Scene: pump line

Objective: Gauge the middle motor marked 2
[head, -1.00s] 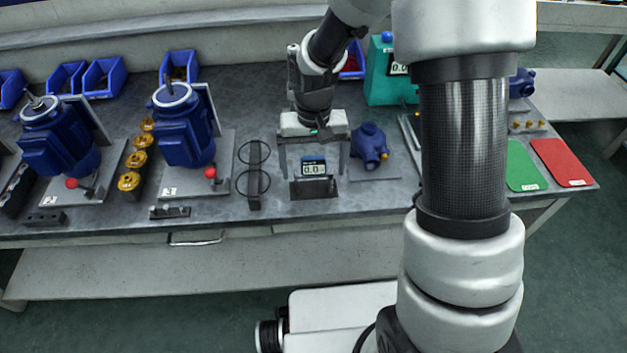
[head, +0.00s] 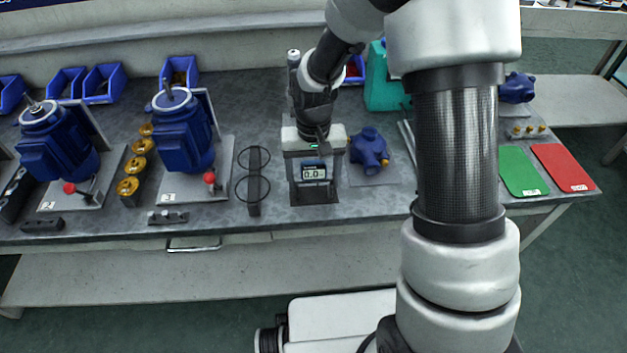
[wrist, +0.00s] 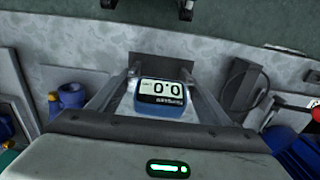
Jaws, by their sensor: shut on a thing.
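The gauge (head: 314,173), a small blue device reading 0.0, is at its dark stand (head: 316,196) near the bench's front edge. My gripper (head: 315,178) points down and is shut on the gauge. The wrist view shows the gauge (wrist: 160,95) between my two fingers; whether it still touches the stand is unclear. Two blue motors stand on grey plates to the left: the nearer motor (head: 185,130) and the farther motor (head: 55,145). Their plate labels are too small to read surely; the farther one looks like 2. Another plate is cut off at the left edge.
A black cable holder (head: 255,190) stands just left of the gauge. A blue pump (head: 368,148) is close on the right. Brass parts (head: 130,187) line up between the motors. Red-knobbed levers (head: 209,178) stand on the plates. Green (head: 522,170) and red mats lie far right.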

